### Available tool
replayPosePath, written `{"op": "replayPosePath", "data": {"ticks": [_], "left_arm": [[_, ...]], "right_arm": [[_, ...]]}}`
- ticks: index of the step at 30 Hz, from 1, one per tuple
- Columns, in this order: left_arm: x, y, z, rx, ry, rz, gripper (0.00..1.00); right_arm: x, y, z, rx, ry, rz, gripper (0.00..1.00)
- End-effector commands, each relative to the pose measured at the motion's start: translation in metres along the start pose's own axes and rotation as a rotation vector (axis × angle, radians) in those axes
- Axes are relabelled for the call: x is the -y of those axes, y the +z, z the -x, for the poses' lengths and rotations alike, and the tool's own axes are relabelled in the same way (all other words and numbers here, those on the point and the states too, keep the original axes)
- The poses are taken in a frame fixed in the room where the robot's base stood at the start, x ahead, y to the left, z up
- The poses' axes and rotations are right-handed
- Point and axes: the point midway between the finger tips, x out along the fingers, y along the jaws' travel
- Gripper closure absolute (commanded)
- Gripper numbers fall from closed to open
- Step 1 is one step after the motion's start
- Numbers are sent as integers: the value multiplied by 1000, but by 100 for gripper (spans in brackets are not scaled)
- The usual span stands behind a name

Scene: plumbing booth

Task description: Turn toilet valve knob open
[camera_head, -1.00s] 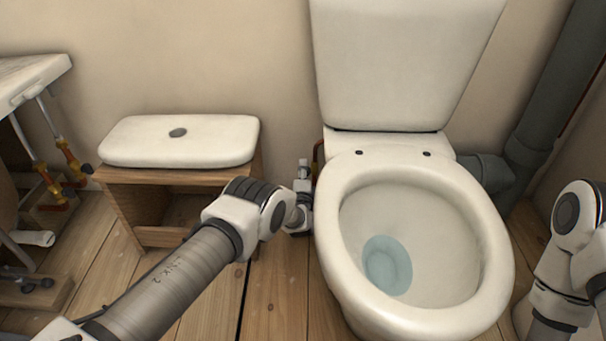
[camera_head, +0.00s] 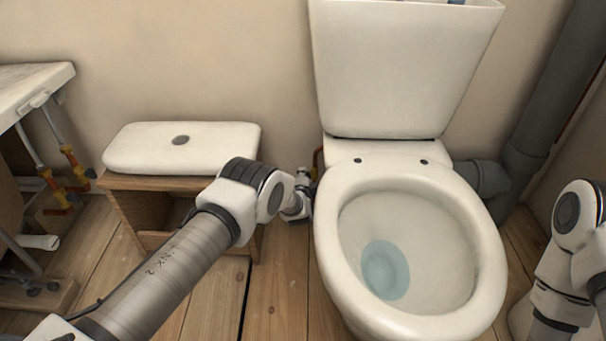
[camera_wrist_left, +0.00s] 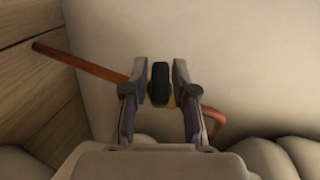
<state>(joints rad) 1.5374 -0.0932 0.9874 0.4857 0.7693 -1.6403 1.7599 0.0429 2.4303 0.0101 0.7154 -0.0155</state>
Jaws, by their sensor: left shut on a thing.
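The toilet valve's dark knob (camera_wrist_left: 159,84) sits between the fingertips of my left gripper (camera_wrist_left: 159,75) in the left wrist view. The gripper is shut on it. A bit of yellow shows behind the knob. A copper pipe (camera_wrist_left: 80,60) runs to the valve, and a bend of pipe (camera_wrist_left: 216,122) shows at the right. In the head view my left wrist (camera_head: 298,196) reaches beside the toilet bowl (camera_head: 480,260), and the knob is hidden there. The toilet tank (camera_head: 400,70) stands against the wall. My right gripper is out of view.
A wooden cabinet (camera_head: 125,205) with the white tank lid (camera_head: 185,148) on top stands left of the toilet. A sink (camera_head: 30,85) with pipes is at far left. A grey drainpipe (camera_head: 545,110) rises at right. Open plank floor (camera_head: 280,290) lies in front.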

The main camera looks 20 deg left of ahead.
Motion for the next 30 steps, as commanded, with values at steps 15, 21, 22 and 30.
{"op": "replayPosePath", "data": {"ticks": [15, 21, 22, 30], "left_arm": [[-1, -1, 0, -1, 217, 132, 100], [-1, -1, 0, -1, 231, 142, 100], [-2, -1, 0, -1, 231, 142, 100], [-1, -1, 0, -2, 230, 141, 59]], "right_arm": [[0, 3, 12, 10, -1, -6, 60], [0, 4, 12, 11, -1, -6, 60], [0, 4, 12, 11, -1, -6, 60], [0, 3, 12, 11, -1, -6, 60]]}}
